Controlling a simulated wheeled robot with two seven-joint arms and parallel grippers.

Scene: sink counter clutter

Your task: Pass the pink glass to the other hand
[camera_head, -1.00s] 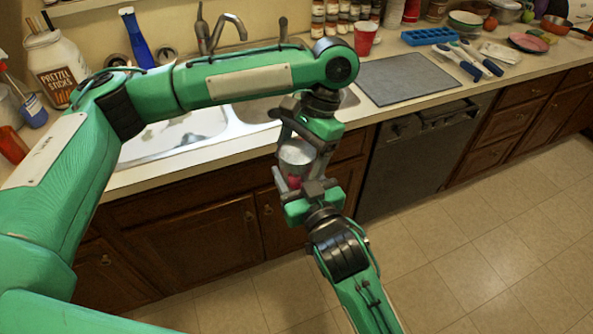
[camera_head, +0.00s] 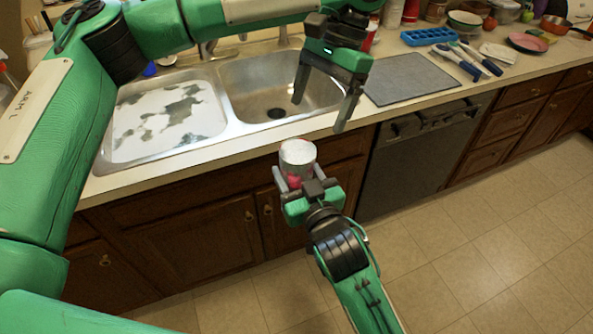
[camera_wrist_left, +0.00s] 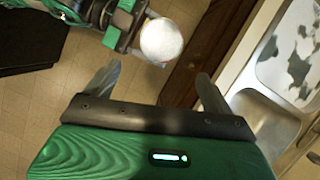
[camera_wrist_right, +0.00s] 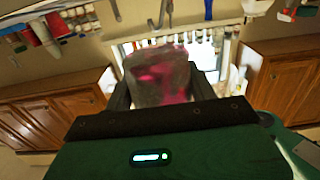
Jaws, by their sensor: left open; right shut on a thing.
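The pink glass (camera_head: 297,158) has a whitish-grey upper part and pink lower down. My right gripper (camera_head: 293,181) is shut on its lower part and holds it upright in front of the counter, above the floor. The glass fills the space between the fingers in the right wrist view (camera_wrist_right: 160,78). In the left wrist view the glass (camera_wrist_left: 161,40) shows as a round whitish top beyond the fingers. My left gripper (camera_head: 324,102) is open and empty above the counter's front edge, higher than the glass and apart from it.
The double sink (camera_head: 230,130) lies behind the glass, with its front counter edge close by. A grey mat (camera_head: 412,80) is to the right on the counter, with a blue tray (camera_head: 428,36) beyond it. The floor (camera_head: 480,240) at the right is clear.

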